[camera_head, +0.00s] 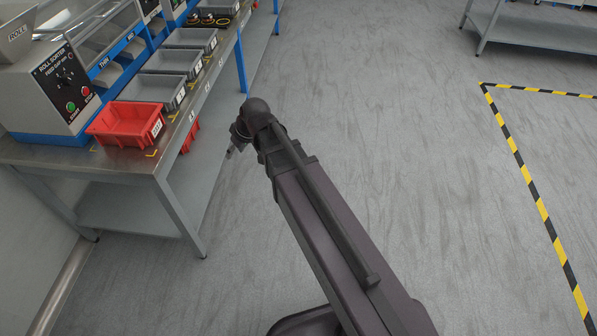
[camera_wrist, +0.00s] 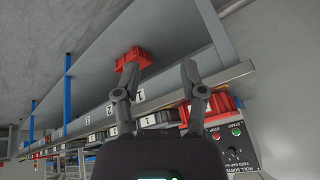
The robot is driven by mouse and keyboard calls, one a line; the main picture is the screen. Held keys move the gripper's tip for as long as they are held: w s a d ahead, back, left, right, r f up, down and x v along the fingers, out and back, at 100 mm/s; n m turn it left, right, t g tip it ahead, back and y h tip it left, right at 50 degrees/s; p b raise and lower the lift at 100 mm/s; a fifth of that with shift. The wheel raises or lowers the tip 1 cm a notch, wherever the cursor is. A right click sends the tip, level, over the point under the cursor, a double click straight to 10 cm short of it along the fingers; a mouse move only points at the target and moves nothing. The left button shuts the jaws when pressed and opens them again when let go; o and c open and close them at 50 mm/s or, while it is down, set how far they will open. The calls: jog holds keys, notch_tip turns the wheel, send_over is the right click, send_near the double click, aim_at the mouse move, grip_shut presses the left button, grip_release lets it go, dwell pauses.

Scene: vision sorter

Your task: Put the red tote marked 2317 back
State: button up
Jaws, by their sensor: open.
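A red tote (camera_head: 126,125) sits on the near end of the steel bench, with a white label on its front. The label is too small to read surely. A second red tote (camera_head: 190,135) shows partly below the bench top, on the lower shelf side; the bench edge hides most of it. In the wrist view, which is turned over, the shelf tote (camera_wrist: 133,58) lies beyond the left fingertip, and the bench tote (camera_wrist: 222,103) is partly behind the right finger. My gripper (camera_wrist: 160,68) is open and empty, and in the head view (camera_head: 233,152) it hangs beside the bench, apart from both totes.
A row of grey bins (camera_head: 160,90) lines the bench front, with numbers along the edge. The roll sorter (camera_head: 62,85) stands behind the red tote. Bench legs (camera_head: 180,215) stand near my arm. Floor to the right is clear up to yellow-black tape (camera_head: 540,205).

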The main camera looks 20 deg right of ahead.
jog(key=s+d+f+m+g+h, duration=0.1)
jog(key=s+d+m+h, duration=0.1)
jog(key=s+d, duration=0.4)
jog(key=s+d+f+m+g+h, duration=0.1)
jog(key=s+d+m, duration=0.3)
jog(key=d, duration=0.6)
jog(key=shift+s+g+h, duration=0.4)
jog(key=shift+s+h, duration=0.3)
jog(key=shift+s, duration=0.2)
